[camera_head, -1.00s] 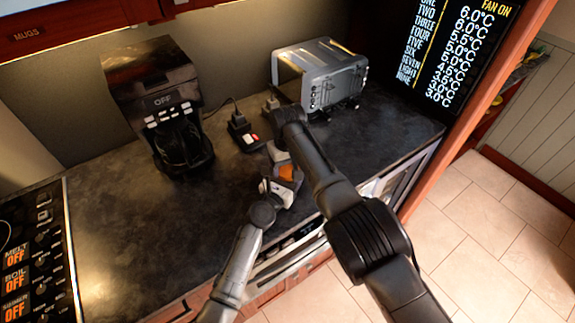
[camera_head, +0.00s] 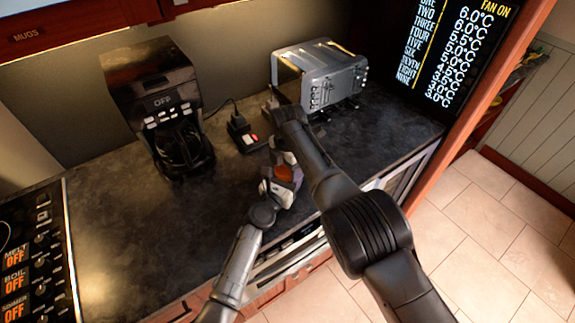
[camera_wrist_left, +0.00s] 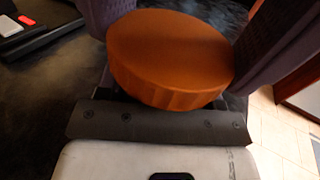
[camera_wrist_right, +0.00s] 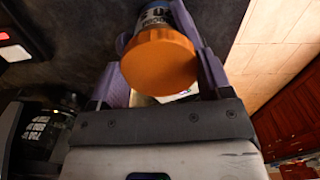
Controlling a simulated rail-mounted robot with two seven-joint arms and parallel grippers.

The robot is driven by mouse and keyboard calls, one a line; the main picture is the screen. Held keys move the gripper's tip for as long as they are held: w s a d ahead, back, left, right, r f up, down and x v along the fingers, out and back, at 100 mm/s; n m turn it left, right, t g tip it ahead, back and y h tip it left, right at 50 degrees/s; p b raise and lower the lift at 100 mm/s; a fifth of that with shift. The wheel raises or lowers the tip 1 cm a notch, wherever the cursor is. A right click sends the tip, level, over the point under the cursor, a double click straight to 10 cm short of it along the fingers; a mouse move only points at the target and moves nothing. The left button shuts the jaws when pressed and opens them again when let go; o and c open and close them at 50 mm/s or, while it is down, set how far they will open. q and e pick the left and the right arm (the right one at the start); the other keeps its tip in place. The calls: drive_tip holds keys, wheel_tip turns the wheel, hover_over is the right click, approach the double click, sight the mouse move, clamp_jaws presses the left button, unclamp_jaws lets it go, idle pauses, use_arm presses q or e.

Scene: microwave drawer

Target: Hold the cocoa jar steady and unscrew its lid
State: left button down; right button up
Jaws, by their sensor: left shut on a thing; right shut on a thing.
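The cocoa jar (camera_wrist_right: 155,16) has a blue-and-white label and a wide orange lid (camera_wrist_right: 160,68). In the head view only the orange lid (camera_head: 284,173) shows clearly, between the two grippers near the counter's front edge. My left gripper (camera_head: 280,187) comes in from the front and is shut on the jar. In the left wrist view the lid (camera_wrist_left: 170,60) hides most of the jar's body and the finger contact. My right gripper (camera_head: 283,152) comes from above and behind and is shut on the lid; its fingers lie at the lid's sides in the right wrist view.
A coffee maker (camera_head: 165,110) stands at the left back, a grey toaster (camera_head: 325,80) at the right back. A small device with a red switch (camera_head: 245,135) lies behind the grippers. The stove panel (camera_head: 40,240) is far left. The counter's left middle (camera_head: 130,230) is clear.

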drive_tip(key=shift+s+n, duration=0.1)
drive_tip(key=shift+n, duration=0.5)
drive_tip(key=shift+f, duration=0.1)
drive_tip(key=o, duration=1)
